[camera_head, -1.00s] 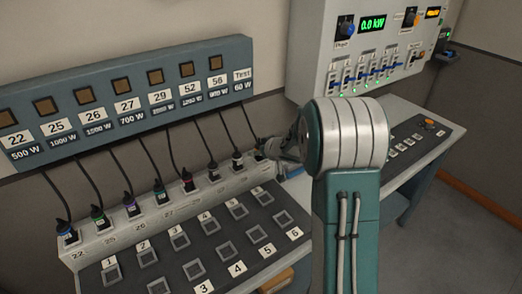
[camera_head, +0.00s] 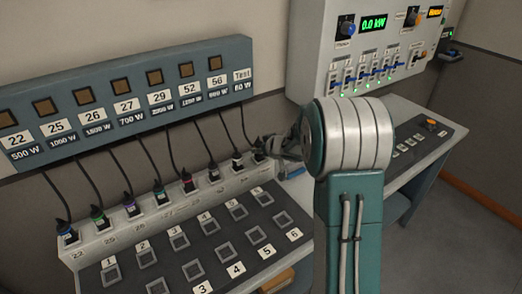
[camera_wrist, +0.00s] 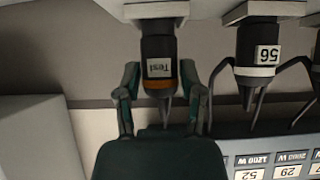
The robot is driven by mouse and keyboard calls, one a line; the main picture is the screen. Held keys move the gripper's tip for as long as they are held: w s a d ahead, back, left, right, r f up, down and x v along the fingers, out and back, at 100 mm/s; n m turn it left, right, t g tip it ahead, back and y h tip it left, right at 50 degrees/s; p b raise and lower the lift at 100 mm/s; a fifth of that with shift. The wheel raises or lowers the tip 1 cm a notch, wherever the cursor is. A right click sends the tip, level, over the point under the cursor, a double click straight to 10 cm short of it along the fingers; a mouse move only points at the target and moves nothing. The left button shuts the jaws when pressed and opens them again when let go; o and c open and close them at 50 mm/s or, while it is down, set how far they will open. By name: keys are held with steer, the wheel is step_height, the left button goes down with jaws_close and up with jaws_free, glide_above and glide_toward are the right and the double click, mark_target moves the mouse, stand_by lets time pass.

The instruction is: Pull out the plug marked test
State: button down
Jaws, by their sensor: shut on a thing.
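The plug marked Test (camera_wrist: 160,62) shows upside down in the wrist view, black with a white label and an orange band. It sits at a white socket block (camera_wrist: 155,10). My gripper (camera_wrist: 160,78) has a finger on each side of this plug and is shut on it. In the head view the Test plug (camera_head: 259,156) is at the right end of the plug row, and my gripper (camera_head: 279,148) reaches it from the right, partly hidden by my arm. The Test 60 W label (camera_head: 243,80) is on the panel above.
The plug marked 56 (camera_wrist: 261,50) stands close beside the Test plug. Several other corded plugs line the socket strip (camera_head: 95,246). A button panel (camera_head: 215,240) lies in front. A white control box (camera_head: 385,50) with faders and a green 0.0 kW display hangs at the right.

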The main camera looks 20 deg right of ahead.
steer(key=shift+r, duration=2.1)
